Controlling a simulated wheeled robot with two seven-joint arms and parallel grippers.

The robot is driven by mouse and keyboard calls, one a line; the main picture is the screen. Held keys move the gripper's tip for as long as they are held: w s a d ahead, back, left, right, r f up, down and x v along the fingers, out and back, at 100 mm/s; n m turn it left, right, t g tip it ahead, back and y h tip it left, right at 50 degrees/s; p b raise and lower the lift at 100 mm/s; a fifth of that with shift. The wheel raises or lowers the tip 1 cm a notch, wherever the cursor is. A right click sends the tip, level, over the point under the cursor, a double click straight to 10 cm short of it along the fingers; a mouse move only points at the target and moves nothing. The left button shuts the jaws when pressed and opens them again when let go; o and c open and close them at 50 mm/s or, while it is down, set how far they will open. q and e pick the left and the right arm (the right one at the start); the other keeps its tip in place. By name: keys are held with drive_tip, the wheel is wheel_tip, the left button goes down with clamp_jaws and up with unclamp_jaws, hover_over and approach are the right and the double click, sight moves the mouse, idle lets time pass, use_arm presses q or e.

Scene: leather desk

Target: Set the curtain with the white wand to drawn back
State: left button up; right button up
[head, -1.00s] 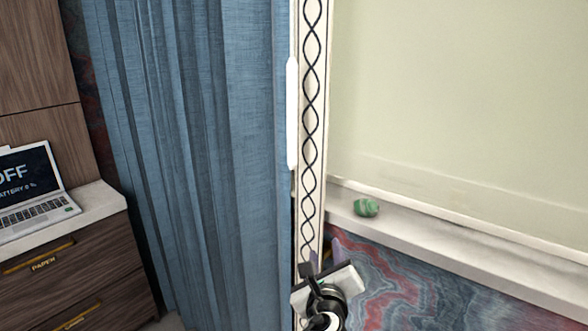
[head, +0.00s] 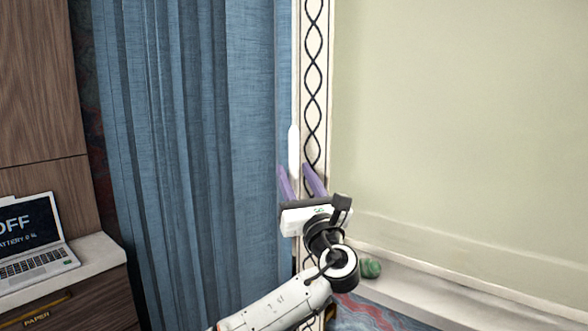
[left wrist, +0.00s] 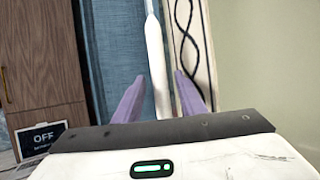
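The blue curtain (head: 190,150) hangs in folds at the left of the window frame in the head view and covers a wide stretch. The white wand (head: 293,150) hangs upright at its right edge, and shows in the left wrist view (left wrist: 156,65). My left gripper (head: 298,168) is open, its purple fingers pointing up at the lower end of the wand. In the left wrist view the wand's lower end lies between the two fingers (left wrist: 158,85) in the picture; I cannot tell whether it touches them. My right gripper is not in view.
A patterned white trim strip (head: 313,90) stands right beside the wand. A pale sill (head: 430,285) with a green lump (head: 370,268) runs to the right. A laptop (head: 32,240) sits on a dark wooden cabinet (head: 85,305) at the left.

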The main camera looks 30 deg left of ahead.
use_arm(q)
drive_tip(key=shift+x, duration=0.8)
clamp_jaws()
drive_tip(key=a, duration=0.4)
drive_tip(key=shift+w+a+p, duration=0.15)
drive_tip(key=shift+a+p, duration=0.2)
drive_tip(key=shift+p, duration=0.05)
drive_tip(key=shift+c, duration=2.1)
unclamp_jaws()
drive_tip(key=shift+r, duration=0.1)
drive_tip(key=o, duration=0.4)
drive_tip(key=shift+a, duration=0.15)
